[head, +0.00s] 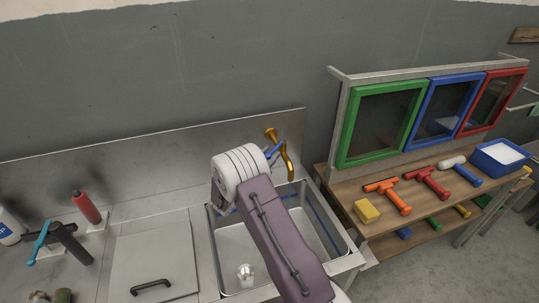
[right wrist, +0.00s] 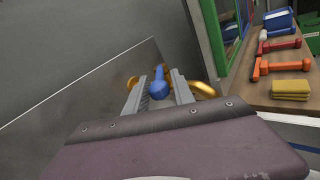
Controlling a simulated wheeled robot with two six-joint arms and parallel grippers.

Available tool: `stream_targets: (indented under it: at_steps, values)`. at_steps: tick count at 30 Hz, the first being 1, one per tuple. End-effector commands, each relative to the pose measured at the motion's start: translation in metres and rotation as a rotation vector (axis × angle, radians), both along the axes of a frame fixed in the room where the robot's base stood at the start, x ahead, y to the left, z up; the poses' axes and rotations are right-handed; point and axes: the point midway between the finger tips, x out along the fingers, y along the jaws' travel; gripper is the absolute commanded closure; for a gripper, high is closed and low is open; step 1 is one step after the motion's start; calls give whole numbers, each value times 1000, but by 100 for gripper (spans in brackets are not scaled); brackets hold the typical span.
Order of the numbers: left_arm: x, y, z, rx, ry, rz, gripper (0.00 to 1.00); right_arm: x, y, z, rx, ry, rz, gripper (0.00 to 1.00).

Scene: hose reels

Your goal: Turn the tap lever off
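The brass tap (head: 289,165) stands at the back of the steel sink, with its spout curving down on the right. Its blue lever (head: 273,151) shows just beside my right wrist. In the right wrist view, the lever's round blue end (right wrist: 159,88) sits between the two grey fingers of my right gripper (right wrist: 160,77). The fingers are apart, one on each side of the lever, with narrow gaps visible. The brass tap also shows behind the fingers (right wrist: 205,89). In the head view my right wrist hides most of that gripper. My left gripper is not in view.
The sink basin (head: 228,243) holds a small pale, shiny shape (head: 245,272) I cannot identify. A steel counter with a red bottle (head: 86,207) lies left. A wooden bench (head: 344,180) on the right carries squeegees, a yellow sponge (head: 367,211) and a blue tub (head: 484,166). A metal splashback stands behind.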

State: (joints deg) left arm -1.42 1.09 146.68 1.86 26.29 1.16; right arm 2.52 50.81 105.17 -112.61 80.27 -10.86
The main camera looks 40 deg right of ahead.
Motion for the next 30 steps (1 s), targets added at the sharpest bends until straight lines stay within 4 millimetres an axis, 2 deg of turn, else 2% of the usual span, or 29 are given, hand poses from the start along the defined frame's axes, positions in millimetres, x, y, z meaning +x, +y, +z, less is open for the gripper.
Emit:
stream_targets:
  at_steps: [1, 3, 30]
  values:
    - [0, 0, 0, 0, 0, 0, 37, 0, 0, 0, 0, 0, 0, 87]
    - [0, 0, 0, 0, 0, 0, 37, 0, 0, 0, 0, 0, 0, 100]
    - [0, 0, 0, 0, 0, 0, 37, 0, 1, 0, 1, -1, 2, 100]
